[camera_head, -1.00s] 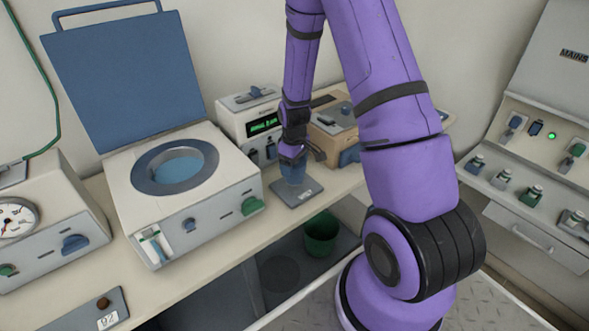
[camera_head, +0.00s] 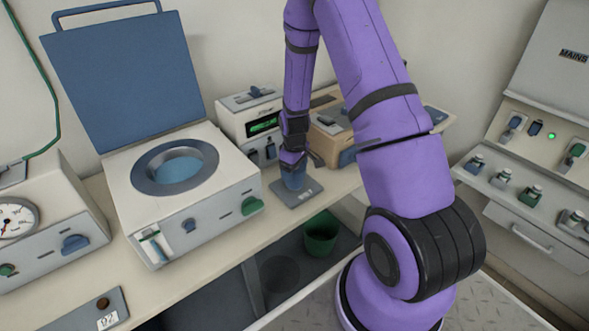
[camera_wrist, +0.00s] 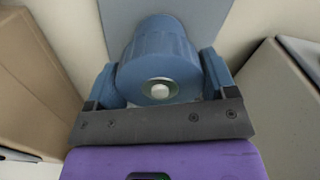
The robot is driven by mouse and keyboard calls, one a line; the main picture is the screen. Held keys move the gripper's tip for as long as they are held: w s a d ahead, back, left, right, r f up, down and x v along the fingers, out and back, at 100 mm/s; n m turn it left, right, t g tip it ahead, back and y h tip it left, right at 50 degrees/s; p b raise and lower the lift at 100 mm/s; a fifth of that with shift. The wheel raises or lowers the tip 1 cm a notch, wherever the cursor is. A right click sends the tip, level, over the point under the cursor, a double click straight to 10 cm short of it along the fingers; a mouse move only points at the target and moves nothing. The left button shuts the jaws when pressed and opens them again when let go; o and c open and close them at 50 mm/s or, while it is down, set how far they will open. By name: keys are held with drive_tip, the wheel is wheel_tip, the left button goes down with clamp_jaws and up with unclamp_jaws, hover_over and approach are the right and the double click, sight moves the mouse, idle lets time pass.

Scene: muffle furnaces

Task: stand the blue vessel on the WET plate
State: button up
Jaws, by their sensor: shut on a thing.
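The blue vessel (camera_head: 294,179) is upright over a small grey plate (camera_head: 302,197) near the bench's front edge. Its base appears at or very close to the plate; I cannot tell for sure whether they touch. My gripper (camera_head: 293,160) is shut on the vessel from above. In the wrist view the vessel (camera_wrist: 160,48) sits between the two blue fingers of my gripper (camera_wrist: 160,80), with the plate (camera_wrist: 200,14) behind it. Any lettering on the plate is too small to read, so I cannot confirm that it is the WET one.
A furnace (camera_head: 195,200) with a raised blue lid stands left of the plate. A box with a green display (camera_head: 250,125) and a tan device (camera_head: 335,130) stand behind it. A green bin (camera_head: 320,235) is below the bench. Another plate (camera_head: 95,310) lies front left.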

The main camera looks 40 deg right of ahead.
drive_tip(key=o, duration=1.2)
drive_tip(key=shift+c, duration=0.2)
drive_tip(key=shift+r, duration=0.15)
drive_tip(key=s+a+r+t, duration=0.1)
drive_tip(key=s+a+r, duration=0.1)
drive_tip(key=r, duration=1)
drive_tip(key=s+a+r, duration=0.1)
drive_tip(key=a+r, duration=0.1)
drive_tip(key=r, duration=1)
drive_tip(key=s+a+r+m+t, duration=0.2)
drive_tip(key=s+a+r, duration=0.2)
drive_tip(key=s+r, duration=0.5)
drive_tip(key=s+a+r+m+t, duration=0.2)
drive_tip(key=s+a+r, duration=0.3)
drive_tip(key=s+r, duration=0.4)
drive_tip(key=shift+s+r, duration=0.4)
drive_tip(key=shift+s, duration=2.35)
